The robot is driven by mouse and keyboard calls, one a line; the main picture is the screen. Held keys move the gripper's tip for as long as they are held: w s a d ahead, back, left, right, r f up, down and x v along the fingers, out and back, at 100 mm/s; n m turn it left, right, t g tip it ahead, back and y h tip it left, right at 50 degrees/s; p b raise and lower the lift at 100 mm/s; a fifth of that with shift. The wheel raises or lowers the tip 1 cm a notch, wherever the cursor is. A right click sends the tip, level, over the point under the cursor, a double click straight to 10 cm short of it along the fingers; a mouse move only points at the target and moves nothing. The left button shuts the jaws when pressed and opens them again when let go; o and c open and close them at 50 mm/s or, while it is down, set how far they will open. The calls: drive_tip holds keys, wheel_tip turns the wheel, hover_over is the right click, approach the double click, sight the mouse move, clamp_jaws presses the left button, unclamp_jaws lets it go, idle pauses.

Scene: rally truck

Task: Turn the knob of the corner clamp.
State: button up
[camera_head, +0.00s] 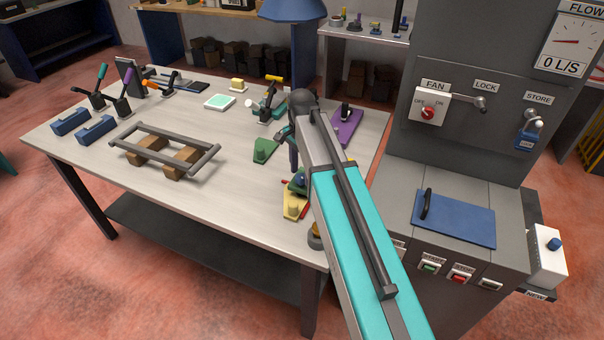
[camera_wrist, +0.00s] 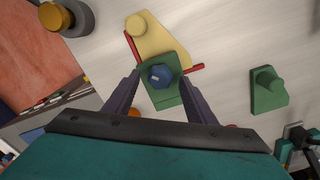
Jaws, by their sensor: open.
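The corner clamp's blue knob (camera_wrist: 160,76) has a hexagonal outline and sits on a green block (camera_wrist: 157,99). A yellow plate (camera_wrist: 160,38) with a round post lies beside it, and thin red bars stick out around them.
A loose green plate with a post (camera_wrist: 268,90) lies to the right in the wrist view. A dark cylinder with an orange top (camera_wrist: 56,17) stands near the table edge. A purple plate (camera_head: 345,127) and a metal frame on wooden blocks (camera_head: 165,148) are on the table.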

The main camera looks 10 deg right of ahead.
wheel_tip(320, 180, up, 13)
drive_tip(key=b, duration=0.3)
idle(0.5)
idle(0.6)
